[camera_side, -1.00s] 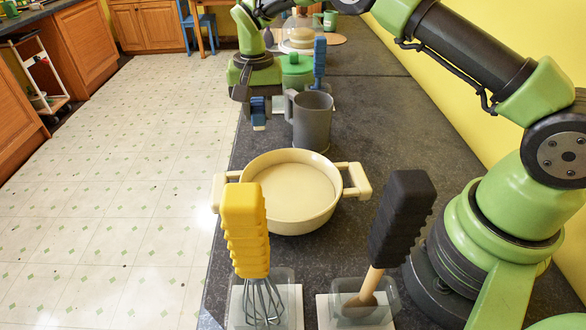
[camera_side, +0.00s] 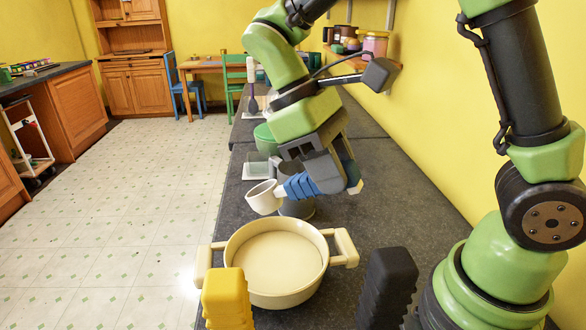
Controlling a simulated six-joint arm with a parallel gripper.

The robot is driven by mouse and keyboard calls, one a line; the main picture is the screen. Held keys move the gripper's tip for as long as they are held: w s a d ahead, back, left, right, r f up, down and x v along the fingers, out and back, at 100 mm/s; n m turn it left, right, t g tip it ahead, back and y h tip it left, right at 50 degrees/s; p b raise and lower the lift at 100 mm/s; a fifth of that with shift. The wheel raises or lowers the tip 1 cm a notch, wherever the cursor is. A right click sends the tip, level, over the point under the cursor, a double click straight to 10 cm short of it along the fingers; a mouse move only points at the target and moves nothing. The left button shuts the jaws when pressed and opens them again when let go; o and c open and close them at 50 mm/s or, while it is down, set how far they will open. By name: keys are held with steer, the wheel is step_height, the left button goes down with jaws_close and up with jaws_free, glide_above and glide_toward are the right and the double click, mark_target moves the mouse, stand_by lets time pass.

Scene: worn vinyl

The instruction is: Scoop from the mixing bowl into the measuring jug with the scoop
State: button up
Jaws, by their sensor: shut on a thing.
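My gripper (camera_side: 328,170) is shut on the blue handle of the scoop (camera_side: 263,198), whose white cup points left. The scoop is held in front of and above the grey measuring jug (camera_side: 297,209), which it and my gripper largely hide. The scoop is tilted, with its cup lower than the gripped end; I cannot tell what is in it. The cream mixing bowl (camera_side: 326,262), with two side handles, stands nearer the camera, below the scoop and apart from it. It holds a flat, pale cream filling.
A clear holder (camera_side: 257,166) and a green pot (camera_side: 265,138) are behind the jug. The dark counter is clear to the right of the jug.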

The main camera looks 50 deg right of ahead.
steer(key=shift+s+r, duration=0.1)
steer(key=shift+s, duration=0.25)
